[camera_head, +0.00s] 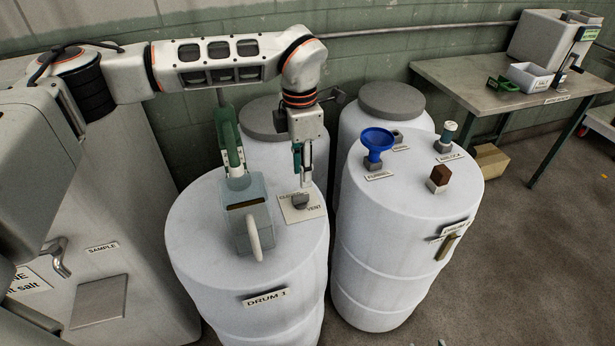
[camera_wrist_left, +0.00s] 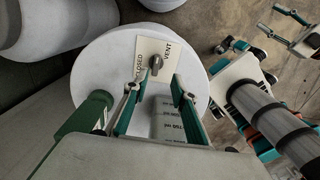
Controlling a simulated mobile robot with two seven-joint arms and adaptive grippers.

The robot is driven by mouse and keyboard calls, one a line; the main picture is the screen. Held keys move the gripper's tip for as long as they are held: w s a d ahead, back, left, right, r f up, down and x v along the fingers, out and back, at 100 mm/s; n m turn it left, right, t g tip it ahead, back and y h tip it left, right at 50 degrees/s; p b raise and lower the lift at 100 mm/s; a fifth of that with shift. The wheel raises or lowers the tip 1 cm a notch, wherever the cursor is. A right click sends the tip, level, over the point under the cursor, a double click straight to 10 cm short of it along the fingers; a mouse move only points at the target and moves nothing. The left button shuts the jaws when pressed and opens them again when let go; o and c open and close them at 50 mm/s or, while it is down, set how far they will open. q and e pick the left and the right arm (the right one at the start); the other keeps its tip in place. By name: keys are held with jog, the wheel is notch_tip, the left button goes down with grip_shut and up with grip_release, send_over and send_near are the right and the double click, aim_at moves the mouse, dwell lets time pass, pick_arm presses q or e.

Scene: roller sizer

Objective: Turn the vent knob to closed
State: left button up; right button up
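The vent knob (camera_head: 300,200) is a small grey knob on a pale label plate (camera_head: 311,213) on top of Drum 1 (camera_head: 200,235). It also shows in the left wrist view (camera_wrist_left: 155,64), between the words CLOSED and VENT. Which word it points to is hard to tell. My left gripper (camera_head: 302,184) points down just above the knob. In the wrist view its two fingers (camera_wrist_left: 153,82) are apart, with the knob beyond the tips and nothing held. My right gripper (camera_wrist_left: 266,18) shows at the wrist view's upper right, its fingers apart and empty.
A grey-green container with a pale handle (camera_head: 257,215) stands on Drum 1 close left of the knob. A second drum (camera_head: 385,240) stands to the right with a blue funnel (camera_head: 378,142). More drums stand behind, and a bench (camera_head: 470,90) is at the back right.

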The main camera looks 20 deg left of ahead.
aim_at(300, 195)
pick_arm(q)
jog(key=shift+w+a, duration=0.25)
jog(key=shift+a, duration=0.1)
jog(key=shift+s+f, duration=0.1)
jog(key=shift+f, duration=3.55)
grip_shut()
